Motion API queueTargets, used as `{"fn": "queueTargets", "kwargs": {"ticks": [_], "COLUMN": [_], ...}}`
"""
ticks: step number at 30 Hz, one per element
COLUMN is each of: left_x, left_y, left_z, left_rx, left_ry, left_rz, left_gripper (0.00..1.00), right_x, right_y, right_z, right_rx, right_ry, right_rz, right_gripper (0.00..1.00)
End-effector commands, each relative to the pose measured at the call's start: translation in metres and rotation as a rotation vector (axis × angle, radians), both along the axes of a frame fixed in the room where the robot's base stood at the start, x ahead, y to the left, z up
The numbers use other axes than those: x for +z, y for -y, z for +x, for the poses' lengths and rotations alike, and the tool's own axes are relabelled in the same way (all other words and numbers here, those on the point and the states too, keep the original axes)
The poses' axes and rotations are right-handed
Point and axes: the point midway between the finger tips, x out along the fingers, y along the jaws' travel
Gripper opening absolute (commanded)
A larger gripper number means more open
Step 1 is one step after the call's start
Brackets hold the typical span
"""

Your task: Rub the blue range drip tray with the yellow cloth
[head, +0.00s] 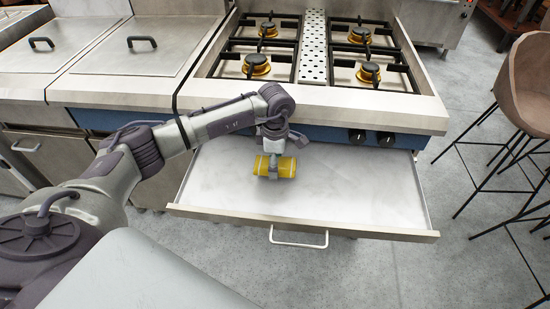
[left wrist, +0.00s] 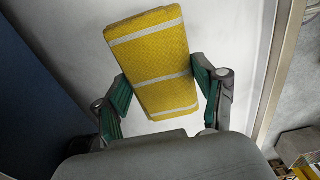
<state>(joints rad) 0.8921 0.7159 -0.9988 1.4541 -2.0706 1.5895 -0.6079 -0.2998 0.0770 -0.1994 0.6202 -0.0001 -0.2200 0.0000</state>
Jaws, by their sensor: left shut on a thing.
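The yellow cloth (head: 284,167) is a folded yellow pad with pale stripes. It also shows in the left wrist view (left wrist: 158,68), between the fingers. My left gripper (head: 272,168) is shut on it, over the left part of the pulled-out drip tray. In the left wrist view my left gripper (left wrist: 162,90) has its green-padded fingers against the cloth's two sides. The drip tray (head: 350,195) is a pale, shallow drawer under the blue-fronted range (head: 320,136). I cannot tell whether the cloth touches the tray. My right gripper is not in view.
The range top has several gas burners (head: 257,66) with black grates. Lidded steel units (head: 140,45) stand to the left. The tray's front handle (head: 298,240) juts out over the floor. A brown stool (head: 528,85) stands at the right; the grey floor (head: 440,270) in front is clear.

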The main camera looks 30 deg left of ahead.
Motion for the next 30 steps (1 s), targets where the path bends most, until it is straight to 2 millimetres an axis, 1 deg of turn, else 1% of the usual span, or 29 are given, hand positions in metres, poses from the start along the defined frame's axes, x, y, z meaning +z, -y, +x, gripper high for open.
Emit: {"fn": "queueTargets", "kwargs": {"ticks": [1,6,12,30], "left_x": [0.008,0.023,0.036,0.037], "left_y": [-0.002,-0.005,-0.009,-0.008], "left_z": [0.000,0.001,0.002,0.002], "left_rx": [0.002,0.006,0.009,0.003], "left_ry": [0.001,0.000,0.000,0.000], "left_rz": [0.001,0.000,0.000,0.000], "left_gripper": [0.42,0.42,0.42,0.42], "right_x": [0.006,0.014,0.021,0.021], "right_y": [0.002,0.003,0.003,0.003], "right_z": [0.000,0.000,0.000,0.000], "right_rx": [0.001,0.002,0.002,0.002], "right_ry": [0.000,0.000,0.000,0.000], "right_rz": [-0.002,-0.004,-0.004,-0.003], "right_gripper": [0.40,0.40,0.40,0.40]}}
